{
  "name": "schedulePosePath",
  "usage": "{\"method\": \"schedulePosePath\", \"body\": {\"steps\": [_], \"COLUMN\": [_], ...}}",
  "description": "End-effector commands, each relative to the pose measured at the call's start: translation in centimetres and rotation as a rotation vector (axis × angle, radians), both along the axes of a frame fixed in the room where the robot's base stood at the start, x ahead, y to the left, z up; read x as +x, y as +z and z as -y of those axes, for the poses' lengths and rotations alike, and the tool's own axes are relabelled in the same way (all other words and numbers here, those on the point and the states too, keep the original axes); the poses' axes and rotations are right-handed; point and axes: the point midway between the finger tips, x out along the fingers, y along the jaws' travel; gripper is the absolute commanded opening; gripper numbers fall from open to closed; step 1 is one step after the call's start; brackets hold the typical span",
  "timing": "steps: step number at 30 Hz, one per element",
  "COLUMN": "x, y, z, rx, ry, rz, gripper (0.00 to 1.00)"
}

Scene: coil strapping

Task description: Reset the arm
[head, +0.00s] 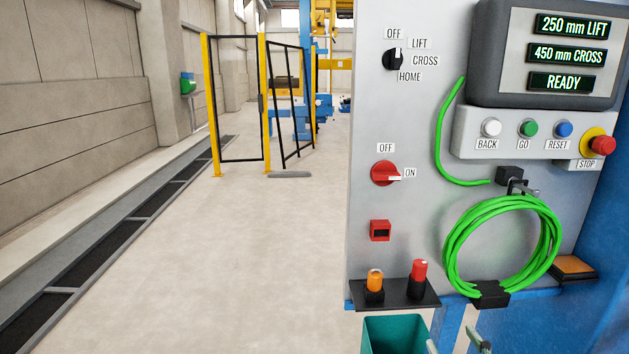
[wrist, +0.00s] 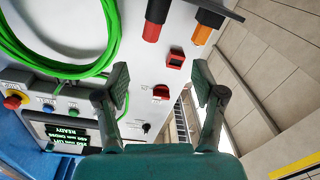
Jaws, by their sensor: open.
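A grey control panel (head: 420,130) fills the right of the head view. Its display (head: 540,55) reads "250 mm LIFT", "450 mm CROSS" and "READY". Below are the white BACK (head: 491,127), green GO (head: 528,128) and blue RESET (head: 564,129) buttons and the red STOP button (head: 602,145). The black selector (head: 393,59) points up, near OFF or LIFT. The red switch (head: 384,173) points to ON. My gripper (wrist: 160,82) is open and empty, facing the panel, which appears upside down in the wrist view. Only its fingertips show at the head view's bottom edge.
A green cable coil (head: 503,245) hangs on the panel. An orange and a red handle stand on a black shelf (head: 405,294), with a teal bin (head: 394,336) below. Open floor lies left, with a yellow-posted fence (head: 264,105) behind.

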Motion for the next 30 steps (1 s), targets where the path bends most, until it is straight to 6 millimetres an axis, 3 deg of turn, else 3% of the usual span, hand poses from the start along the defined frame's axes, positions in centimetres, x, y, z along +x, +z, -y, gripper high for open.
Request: {"method": "schedulePosePath", "body": {"steps": [1, 6, 15, 21, 30], "x": [-1.2, -5.0, -13.1, -19.1, -28.5], "y": [-2.0, -6.7, -13.2, -16.1, -18.1], "z": [-0.4, -1.4, -3.0, -4.0, -5.3], "rx": [0.025, 0.097, 0.187, 0.227, 0.269], "ry": [-0.011, -0.057, -0.125, -0.156, -0.173], "rz": [-0.021, -0.062, -0.127, -0.165, -0.213], "gripper": [0.69, 0.69, 0.69, 0.69, 0.69]}}
